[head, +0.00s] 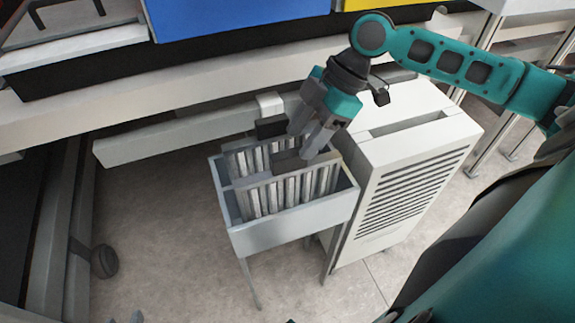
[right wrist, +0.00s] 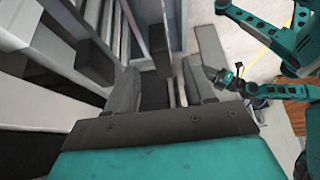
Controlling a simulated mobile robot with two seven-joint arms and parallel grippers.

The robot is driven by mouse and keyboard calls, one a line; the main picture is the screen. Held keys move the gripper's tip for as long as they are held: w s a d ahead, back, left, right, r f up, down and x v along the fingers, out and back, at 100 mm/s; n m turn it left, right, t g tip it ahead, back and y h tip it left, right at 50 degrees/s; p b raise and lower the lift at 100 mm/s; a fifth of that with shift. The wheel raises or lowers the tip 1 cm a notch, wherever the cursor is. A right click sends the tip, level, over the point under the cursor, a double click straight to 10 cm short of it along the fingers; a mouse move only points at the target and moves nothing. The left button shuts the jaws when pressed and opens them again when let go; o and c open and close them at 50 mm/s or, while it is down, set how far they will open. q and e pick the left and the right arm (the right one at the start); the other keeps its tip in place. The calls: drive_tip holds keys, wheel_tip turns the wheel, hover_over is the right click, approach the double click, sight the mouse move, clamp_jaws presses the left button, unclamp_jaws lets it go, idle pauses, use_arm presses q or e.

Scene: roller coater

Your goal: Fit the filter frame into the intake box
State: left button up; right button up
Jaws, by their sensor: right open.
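Pleated filter frames (head: 275,192) with pale upright ribs stand in a grey open-topped bin (head: 292,231) on thin legs, in the middle of the head view. I cannot tell which one is the task's frame. Right of the bin stands a white cabinet (head: 395,163) with louvres and a long slot on top, perhaps the intake box. My right gripper (head: 281,144) is open over the bin, its dark fingertips apart above the frames. The right wrist view shows its fingers (right wrist: 153,60) spread; contact is unclear. My left gripper's jaws are not clear.
A white bench rail (head: 175,135) runs behind the bin, below blue (head: 235,15) and yellow crates. A dark rack (head: 45,220) with a wheel stands at the left. Bare floor (head: 165,235) lies between the rack and the bin.

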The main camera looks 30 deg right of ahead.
sight(289, 163)
drive_tip(key=b+x, duration=0.1)
drive_tip(key=x, duration=0.6)
drive_tip(key=shift+s+d+f, duration=0.15)
drive_tip(key=shift+f, duration=0.05)
drive_tip(key=shift+c, duration=0.4)
clamp_jaws()
